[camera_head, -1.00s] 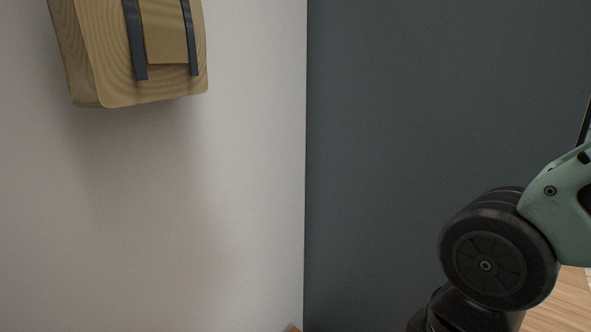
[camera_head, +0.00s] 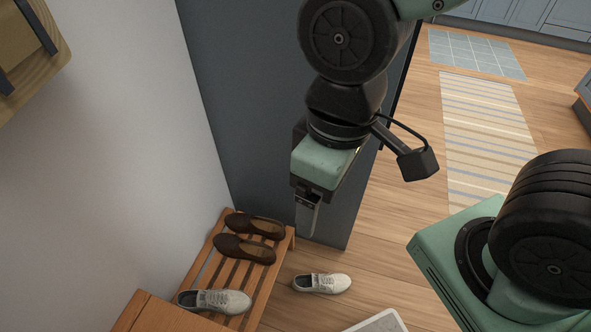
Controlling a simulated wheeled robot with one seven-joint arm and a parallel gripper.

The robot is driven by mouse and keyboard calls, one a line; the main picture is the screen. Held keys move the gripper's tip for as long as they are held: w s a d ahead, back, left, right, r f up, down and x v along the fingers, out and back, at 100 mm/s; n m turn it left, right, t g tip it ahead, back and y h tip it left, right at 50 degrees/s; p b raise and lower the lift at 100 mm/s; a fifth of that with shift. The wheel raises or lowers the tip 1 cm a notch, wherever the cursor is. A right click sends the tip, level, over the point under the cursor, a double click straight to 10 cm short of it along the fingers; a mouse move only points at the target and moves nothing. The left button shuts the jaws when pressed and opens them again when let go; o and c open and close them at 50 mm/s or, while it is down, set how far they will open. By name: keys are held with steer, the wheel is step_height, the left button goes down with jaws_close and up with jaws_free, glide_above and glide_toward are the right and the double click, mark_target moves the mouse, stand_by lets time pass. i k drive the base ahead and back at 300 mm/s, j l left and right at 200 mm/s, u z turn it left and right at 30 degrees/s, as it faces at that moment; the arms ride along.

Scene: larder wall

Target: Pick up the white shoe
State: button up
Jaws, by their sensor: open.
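One white shoe (camera_head: 322,283) lies on the wooden floor, right of a slatted shoe rack. Another white shoe (camera_head: 214,301) sits on the near end of that rack. My gripper (camera_head: 307,214) points downward above the floor, beyond the floor shoe and apart from both white shoes. Its fingers are small in the picture, and nothing shows between them.
The wooden rack (camera_head: 228,270) stands along the white wall and holds two brown shoes (camera_head: 245,249). A wooden box or bench (camera_head: 160,316) is at its near end. A dark panel (camera_head: 225,110) stands behind my arm. A pale mat (camera_head: 378,322) lies at the bottom. Open floor and a striped rug (camera_head: 487,130) are at right.

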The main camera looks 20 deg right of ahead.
mark_target(335, 283)
steer(key=k+l, duration=0.3)
steer(key=k+l+u, duration=0.15)
steer(key=k+l, duration=0.2)
steer(key=k, duration=0.15)
